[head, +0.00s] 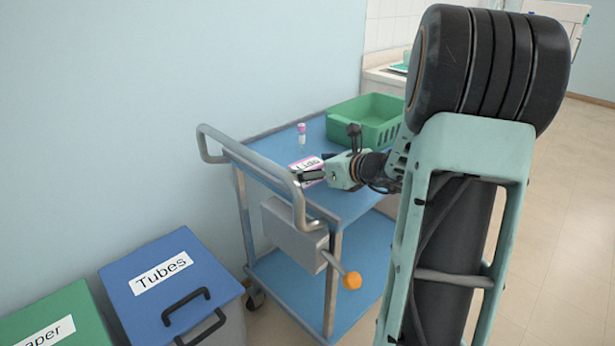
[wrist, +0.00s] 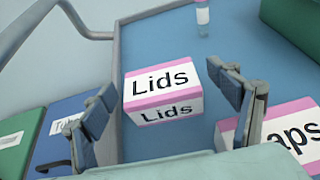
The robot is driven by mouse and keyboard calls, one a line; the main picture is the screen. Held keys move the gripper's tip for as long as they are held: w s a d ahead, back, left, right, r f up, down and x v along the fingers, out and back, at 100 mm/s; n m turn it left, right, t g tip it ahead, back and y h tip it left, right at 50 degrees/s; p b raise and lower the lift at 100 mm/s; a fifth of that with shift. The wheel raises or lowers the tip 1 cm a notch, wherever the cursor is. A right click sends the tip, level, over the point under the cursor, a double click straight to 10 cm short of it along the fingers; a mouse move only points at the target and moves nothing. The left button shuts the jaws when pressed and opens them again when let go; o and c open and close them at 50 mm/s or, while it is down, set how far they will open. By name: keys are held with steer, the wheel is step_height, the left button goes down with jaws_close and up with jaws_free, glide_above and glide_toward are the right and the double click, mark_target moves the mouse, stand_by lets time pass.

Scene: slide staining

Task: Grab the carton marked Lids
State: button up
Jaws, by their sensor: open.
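The Lids carton (wrist: 163,104) is a white box with pink edges, marked Lids on its top and front. It rests on the blue cart top. In the wrist view it lies between and beyond the fingers of my gripper (wrist: 161,82), which is open, with nothing held. In the head view my gripper (head: 318,166) is low over the cart, beside a pink-and-white carton (head: 302,166) that it partly covers. A second pink-edged carton (wrist: 290,132), with only "aps" readable, sits right of the right finger and is partly hidden.
The blue-topped cart (head: 265,150) has a metal handle rail (head: 298,205) at its near end. A tube with a pink cap (head: 302,134) and a green basket (head: 366,120) stand farther back. A blue Tubes bin (head: 150,262) and a green bin (head: 80,312) stand at lower left.

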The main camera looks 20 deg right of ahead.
steer(key=shift+w+a+f, duration=0.15)
steer(key=shift+w+f, duration=0.05)
steer(key=shift+w, duration=0.2)
steer(key=c, duration=1)
steer(key=shift+r, duration=0.15)
steer(key=shift+c, duration=0.2)
